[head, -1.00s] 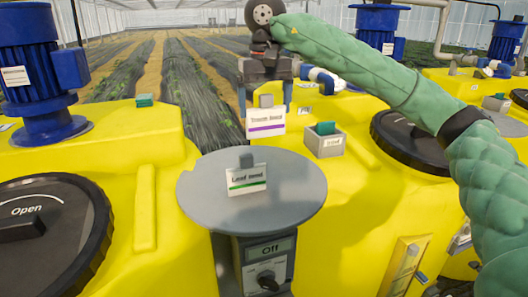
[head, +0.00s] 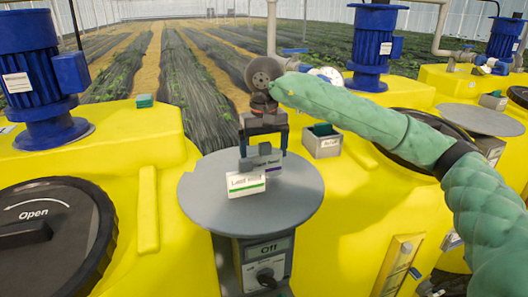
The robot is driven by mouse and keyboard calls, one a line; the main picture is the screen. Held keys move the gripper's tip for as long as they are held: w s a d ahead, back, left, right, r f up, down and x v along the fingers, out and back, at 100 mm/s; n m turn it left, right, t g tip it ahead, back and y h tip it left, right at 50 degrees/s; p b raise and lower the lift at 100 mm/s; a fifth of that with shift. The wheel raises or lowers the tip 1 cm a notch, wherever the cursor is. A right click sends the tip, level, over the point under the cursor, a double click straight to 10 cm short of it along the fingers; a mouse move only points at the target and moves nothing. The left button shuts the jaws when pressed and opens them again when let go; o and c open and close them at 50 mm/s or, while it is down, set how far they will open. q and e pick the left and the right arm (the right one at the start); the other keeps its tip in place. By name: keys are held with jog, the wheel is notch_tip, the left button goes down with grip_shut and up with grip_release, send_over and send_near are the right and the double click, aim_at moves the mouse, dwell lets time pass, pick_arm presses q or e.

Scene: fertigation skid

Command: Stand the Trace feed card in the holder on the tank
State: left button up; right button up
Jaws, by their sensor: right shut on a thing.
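I cannot tell whether the Trace feed card touches the plate. A grey open box (head: 322,147) with a label and a green thing inside stands on the yellow tank (head: 345,190), right of the gripper. I cannot tell which part is the card's holder. My left gripper is not in view.
A control box reading Off (head: 265,262) is under the plate. A black lid marked Open (head: 45,235) is at the left. Blue motors (head: 375,45) stand on the tanks. Another grey plate (head: 480,119) and small box (head: 493,100) are at the right.

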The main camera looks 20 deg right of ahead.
jog(key=shift+f, duration=0.85)
jog(key=shift+f, duration=0.1)
jog(key=o, duration=0.7)
jog(key=shift+o, duration=0.2)
